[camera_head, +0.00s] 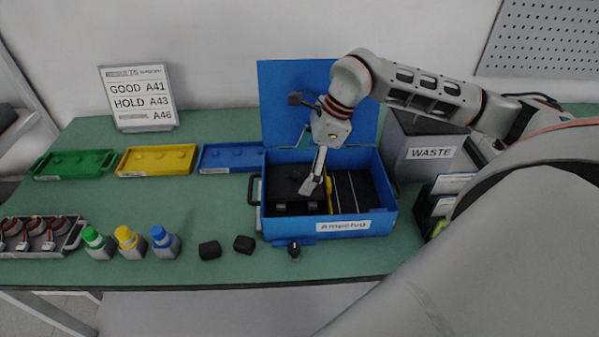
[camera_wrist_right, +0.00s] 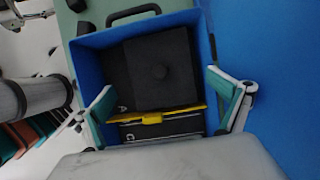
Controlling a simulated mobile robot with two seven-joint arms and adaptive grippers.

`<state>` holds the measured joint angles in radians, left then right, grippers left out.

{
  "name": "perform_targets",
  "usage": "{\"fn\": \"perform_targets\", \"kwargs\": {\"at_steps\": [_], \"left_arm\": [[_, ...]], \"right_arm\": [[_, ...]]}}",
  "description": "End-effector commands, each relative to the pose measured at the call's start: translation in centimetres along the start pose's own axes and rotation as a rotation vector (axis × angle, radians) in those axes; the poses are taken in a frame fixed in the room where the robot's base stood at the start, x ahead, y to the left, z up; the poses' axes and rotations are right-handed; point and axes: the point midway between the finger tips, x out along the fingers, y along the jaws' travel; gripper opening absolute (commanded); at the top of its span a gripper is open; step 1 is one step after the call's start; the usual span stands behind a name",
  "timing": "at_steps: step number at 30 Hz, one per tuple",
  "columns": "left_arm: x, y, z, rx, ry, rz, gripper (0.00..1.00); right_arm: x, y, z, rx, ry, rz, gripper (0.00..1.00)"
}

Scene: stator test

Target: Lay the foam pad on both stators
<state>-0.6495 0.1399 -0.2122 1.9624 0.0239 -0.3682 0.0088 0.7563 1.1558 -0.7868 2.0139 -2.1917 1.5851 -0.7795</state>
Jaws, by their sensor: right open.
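The foam pad (camera_head: 295,182) is a black square with a round knob on top. It lies flat in the left part of the open blue case (camera_head: 370,221), and shows whole in the right wrist view (camera_wrist_right: 176,88). No stators show inside the case; whatever is under the pad is hidden. Several copper-wound parts that look like stators (camera_head: 37,227) sit in a grey tray at the far left. My right gripper (camera_head: 316,185) is over the case, pointing down, open and empty. In the right wrist view its teal-padded fingers (camera_wrist_right: 165,105) are spread either side of the pad's near edge.
The raised blue lid (camera_head: 285,100) stands behind the case. A yellow divider (camera_wrist_right: 150,118) and dark slots lie right of the pad. Green (camera_head: 75,163), yellow (camera_head: 155,160) and blue (camera_head: 230,157) trays stand left. Coloured-cap bottles (camera_head: 128,240) and small black pieces (camera_head: 243,243) lie in front. A waste bin (camera_head: 425,153) stands right.

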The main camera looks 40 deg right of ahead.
Motion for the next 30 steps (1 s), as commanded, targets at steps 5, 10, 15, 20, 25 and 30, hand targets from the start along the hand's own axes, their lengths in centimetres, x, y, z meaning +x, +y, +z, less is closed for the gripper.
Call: {"fn": "perform_targets", "kwargs": {"at_steps": [5,10,15,20,25,30], "left_arm": [[0.0,0.0,0.0,-0.001,0.001,0.0,0.4],[0.0,0.0,0.0,-0.001,0.001,0.0,0.4],[0.0,0.0,0.0,-0.001,0.001,0.0,0.4],[0.0,0.0,0.0,-0.001,0.001,0.0,0.4],[0.0,0.0,-0.1,-0.001,0.001,0.0,0.4],[0.0,0.0,-0.1,-0.001,0.001,0.0,0.4]], "right_arm": [[-3.9,-0.2,0.1,-0.002,-0.002,-0.006,0.99],[-7.0,-0.1,0.1,-0.002,-0.002,-0.003,0.99],[-8.8,0.0,0.1,-0.002,-0.002,-0.001,0.99],[-9.4,0.1,0.1,-0.003,-0.002,0.0,0.99],[-9.4,0.1,0.1,-0.002,-0.002,0.0,0.99],[-9.4,0.1,0.1,-0.002,-0.002,0.001,0.99]]}}
